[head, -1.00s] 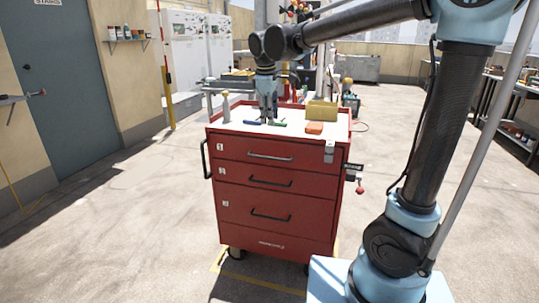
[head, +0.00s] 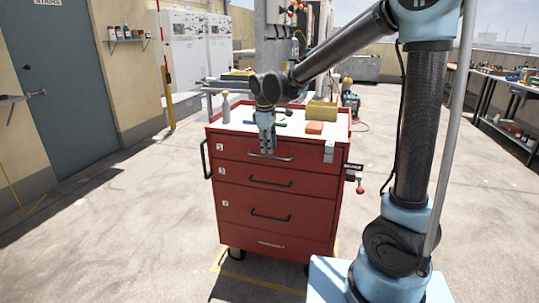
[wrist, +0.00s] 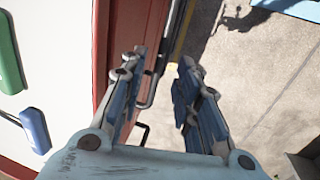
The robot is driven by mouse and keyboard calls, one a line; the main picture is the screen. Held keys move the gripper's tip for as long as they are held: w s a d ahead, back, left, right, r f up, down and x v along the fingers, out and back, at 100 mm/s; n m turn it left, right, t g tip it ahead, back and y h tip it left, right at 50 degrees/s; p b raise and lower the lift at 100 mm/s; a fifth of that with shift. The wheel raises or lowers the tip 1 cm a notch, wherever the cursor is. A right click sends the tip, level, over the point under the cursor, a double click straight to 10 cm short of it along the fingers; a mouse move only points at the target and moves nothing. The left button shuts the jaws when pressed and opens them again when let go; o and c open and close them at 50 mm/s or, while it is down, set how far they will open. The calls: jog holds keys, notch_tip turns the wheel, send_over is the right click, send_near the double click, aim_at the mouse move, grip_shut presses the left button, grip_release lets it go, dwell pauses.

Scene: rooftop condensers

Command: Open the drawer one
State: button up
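The red tool cabinet (head: 275,234) stands ahead with its drawers closed. The top drawer (head: 236,150) has a small white label, seemingly a 1, at its left and a bar handle (head: 286,158) across its middle. My gripper (head: 267,151) points down in front of this drawer, its fingertips close to the handle and partly covering it. In the wrist view my gripper (wrist: 158,80) is open and empty. A dark handle bar (wrist: 177,40) runs in the gap between the fingers, along the red front; I cannot tell whether a finger touches it.
The white cabinet top (head: 230,127) carries a yellow box (head: 322,111), an orange block (head: 314,128) and green (wrist: 8,55) and blue (wrist: 35,130) tools. A red-knobbed clamp (head: 360,188) sticks out at the cabinet's right side. The floor in front is clear.

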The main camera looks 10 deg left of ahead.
aim_at(269, 158)
jog(key=shift+w+f, duration=0.2)
jog(key=shift+f, duration=0.9)
jog(key=shift+w+f, duration=0.2)
jog(key=shift+f, duration=0.85)
grip_shut()
